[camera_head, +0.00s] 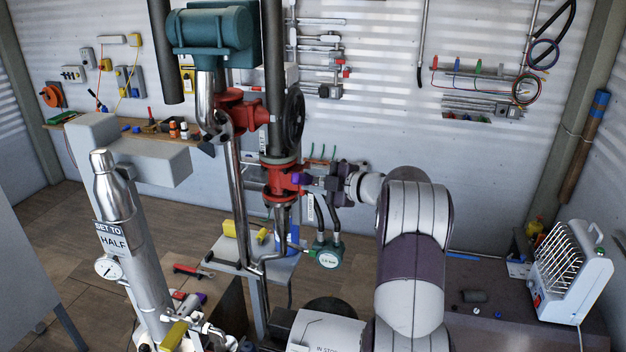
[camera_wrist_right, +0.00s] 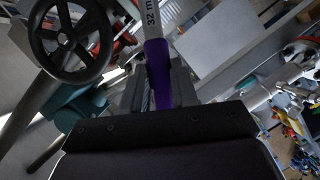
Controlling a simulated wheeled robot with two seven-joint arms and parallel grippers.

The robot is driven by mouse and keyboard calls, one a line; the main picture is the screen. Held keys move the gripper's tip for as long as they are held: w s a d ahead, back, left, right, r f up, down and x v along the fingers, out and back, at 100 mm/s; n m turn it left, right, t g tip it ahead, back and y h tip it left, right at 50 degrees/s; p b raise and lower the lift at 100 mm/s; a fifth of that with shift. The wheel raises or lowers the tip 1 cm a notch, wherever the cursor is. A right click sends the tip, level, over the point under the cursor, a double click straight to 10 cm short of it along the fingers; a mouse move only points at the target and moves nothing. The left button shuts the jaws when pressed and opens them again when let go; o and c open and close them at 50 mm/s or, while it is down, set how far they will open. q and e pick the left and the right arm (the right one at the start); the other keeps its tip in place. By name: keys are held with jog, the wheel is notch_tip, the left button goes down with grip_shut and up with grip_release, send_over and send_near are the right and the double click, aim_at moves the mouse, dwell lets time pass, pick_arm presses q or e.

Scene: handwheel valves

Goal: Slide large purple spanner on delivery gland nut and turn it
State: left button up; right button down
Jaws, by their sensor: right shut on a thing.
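My right gripper (camera_head: 316,184) is shut on the purple handle of the large spanner (camera_head: 297,179), beside the lower red valve body (camera_head: 278,182). In the right wrist view the purple spanner handle (camera_wrist_right: 158,68) lies between the jaws. Its steel shank, marked "32 m…", runs up out of the top of the picture. The spanner's head is out of that view, and in the head view I cannot make it out. I cannot pick out the delivery gland nut or tell whether the spanner is on it. My left gripper is not in view.
A black handwheel (camera_head: 293,117) stands just above the gripper, and it also fills the upper left of the wrist view (camera_wrist_right: 70,42). A gauge (camera_head: 327,257) with hoses hangs below. A steel cylinder (camera_head: 128,235) stands left. A heater (camera_head: 571,268) stands right.

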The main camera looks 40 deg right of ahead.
jog(key=w+d+r+m+g+y+p, duration=0.1)
jog(key=w+d+r+m+p, duration=0.1)
jog(key=w+d+m+p, duration=0.1)
jog(key=shift+w+d+r+g, duration=0.4)
jog(key=shift+w+d, duration=0.15)
jog(key=shift+d, duration=0.55)
dwell(0.9)
jog(key=f+b, duration=0.1)
jog(key=b, duration=0.3)
jog(key=s+a+f+n+t+b, duration=0.1)
jog(key=b, duration=0.4)
jog(key=shift+a, duration=0.3)
dwell(2.2)
jog(key=shift+s, duration=0.1)
